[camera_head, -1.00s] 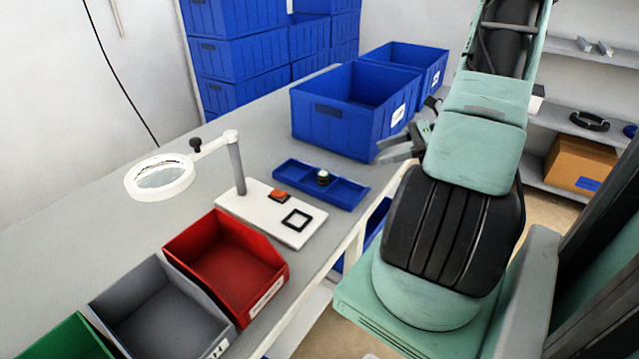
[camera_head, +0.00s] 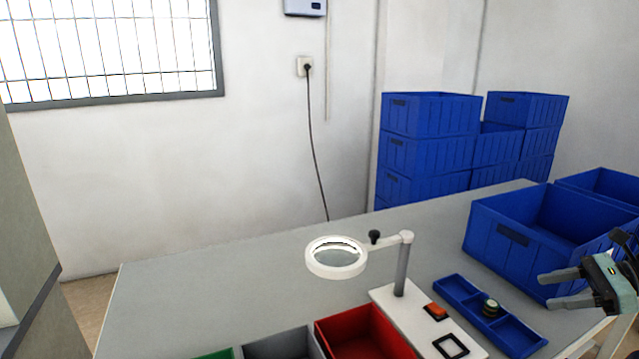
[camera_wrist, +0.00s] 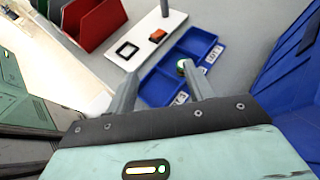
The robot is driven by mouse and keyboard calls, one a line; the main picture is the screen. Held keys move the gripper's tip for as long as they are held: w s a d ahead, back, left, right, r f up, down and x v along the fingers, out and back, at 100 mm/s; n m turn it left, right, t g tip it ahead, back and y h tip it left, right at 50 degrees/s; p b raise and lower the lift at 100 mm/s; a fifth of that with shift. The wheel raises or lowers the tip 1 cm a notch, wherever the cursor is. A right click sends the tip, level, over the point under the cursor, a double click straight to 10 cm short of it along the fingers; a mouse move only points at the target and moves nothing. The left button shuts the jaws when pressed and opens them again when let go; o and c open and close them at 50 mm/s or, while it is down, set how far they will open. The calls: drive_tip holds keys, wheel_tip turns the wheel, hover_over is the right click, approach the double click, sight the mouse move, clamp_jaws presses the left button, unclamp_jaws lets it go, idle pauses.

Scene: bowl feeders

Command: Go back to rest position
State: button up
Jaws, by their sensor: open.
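My gripper (camera_head: 562,288) is at the right edge of the head view, above the table's right side and in front of the large blue bin. Its two fingers are apart with nothing between them. In the wrist view the open fingers (camera_wrist: 160,92) point toward the blue divided tray (camera_wrist: 203,45). A small round dark and green part (camera_wrist: 183,64) sits in that tray. The tray (camera_head: 520,338) and the part (camera_head: 490,308) also show in the head view, with the gripper apart from them.
A large blue bin (camera_head: 500,238) stands at the table's right. A magnifier (camera_head: 337,270) stands on a white base (camera_head: 395,305) with an orange piece (camera_head: 436,311) and a black square frame (camera_head: 451,346). Red (camera_head: 333,335), grey and green bins line the front. The left tabletop (camera_head: 190,290) is clear.

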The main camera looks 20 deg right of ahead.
drive_tip(key=w+a+r+n+g+h+p, duration=0.1)
drive_tip(key=w+a+r+n+g, duration=0.25)
drive_tip(key=a, duration=0.55)
drive_tip(key=a+r+n+g+h+p, duration=0.15)
drive_tip(key=a+n+g, duration=0.25)
drive_tip(key=a+n, duration=0.4)
drive_tip(key=w+a+r+n+g+p, duration=0.1)
drive_tip(key=a+r+n+g, duration=0.25)
drive_tip(key=a, duration=0.55)
drive_tip(key=s+a+r+n+t+h+p, duration=0.1)
drive_tip(key=s+a+r+n+h+p, duration=0.1)
drive_tip(key=s+a+n, duration=0.4)
drive_tip(key=s+a+r+n+t+h+p, duration=0.1)
drive_tip(key=s+a+r+n+h, duration=0.3)
drive_tip(key=a+n, duration=0.8)
drive_tip(key=shift+s+a+t+p, duration=0.3)
drive_tip(key=shift+s+a+p, duration=0.15)
drive_tip(key=shift+s+p, duration=0.4)
drive_tip(key=shift+s, duration=0.1)
drive_tip(key=shift+f, duration=0.1)
